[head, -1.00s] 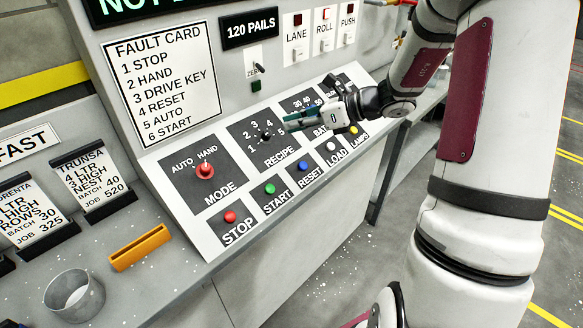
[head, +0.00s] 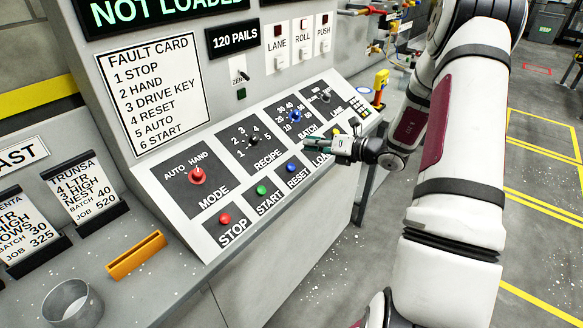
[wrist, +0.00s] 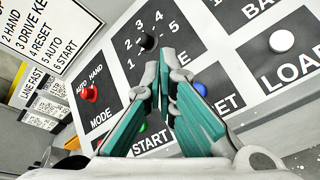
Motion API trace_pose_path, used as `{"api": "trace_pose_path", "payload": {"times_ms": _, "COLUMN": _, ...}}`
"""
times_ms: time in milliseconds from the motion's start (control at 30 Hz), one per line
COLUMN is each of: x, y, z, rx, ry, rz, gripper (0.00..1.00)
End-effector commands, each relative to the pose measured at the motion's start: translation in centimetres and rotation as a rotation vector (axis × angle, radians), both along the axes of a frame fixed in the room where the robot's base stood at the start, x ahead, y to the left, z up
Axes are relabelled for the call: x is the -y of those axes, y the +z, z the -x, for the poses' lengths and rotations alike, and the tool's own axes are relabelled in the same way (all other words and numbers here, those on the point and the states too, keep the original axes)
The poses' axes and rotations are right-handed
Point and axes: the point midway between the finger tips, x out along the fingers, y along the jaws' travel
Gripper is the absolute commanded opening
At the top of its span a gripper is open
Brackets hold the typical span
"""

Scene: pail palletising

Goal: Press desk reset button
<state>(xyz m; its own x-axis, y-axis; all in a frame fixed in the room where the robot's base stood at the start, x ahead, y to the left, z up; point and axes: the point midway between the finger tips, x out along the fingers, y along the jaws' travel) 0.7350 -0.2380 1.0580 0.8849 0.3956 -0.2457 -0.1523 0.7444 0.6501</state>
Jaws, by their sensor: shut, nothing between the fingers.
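The blue reset button (head: 291,167) sits on the sloped desk panel (head: 215,228), above the RESET label. In the wrist view the blue button (wrist: 199,89) shows just right of the fingertips, partly behind a finger. My gripper (head: 308,144) is to the upper right of the button in the head view, apart from it. In the wrist view my gripper (wrist: 164,58) has its teal-padded fingers drawn together at the tips, with nothing between them. The RESET label is partly hidden by a finger there.
The green start button (head: 262,190) and red stop button (head: 225,218) lie left of the reset button. The white load button (wrist: 281,40) is on its other side. Mode (head: 197,175), recipe (head: 255,141) and batch (head: 295,115) knobs rise above the row.

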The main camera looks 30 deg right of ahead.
Motion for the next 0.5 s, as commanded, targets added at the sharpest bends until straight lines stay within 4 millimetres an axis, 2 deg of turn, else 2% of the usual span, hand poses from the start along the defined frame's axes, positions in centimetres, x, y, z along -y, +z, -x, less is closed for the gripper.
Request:
{"api": "trace_pose_path", "payload": {"times_ms": 267, "x": -0.3, "y": -1.6, "z": -0.9, "rx": -0.001, "ry": 0.002, "rz": 0.0, "gripper": 0.0}}
{"api": "trace_pose_path", "payload": {"times_ms": 500, "x": -0.9, "y": -4.3, "z": -2.4, "rx": -0.001, "ry": 0.002, "rz": -0.001, "gripper": 0.0}}
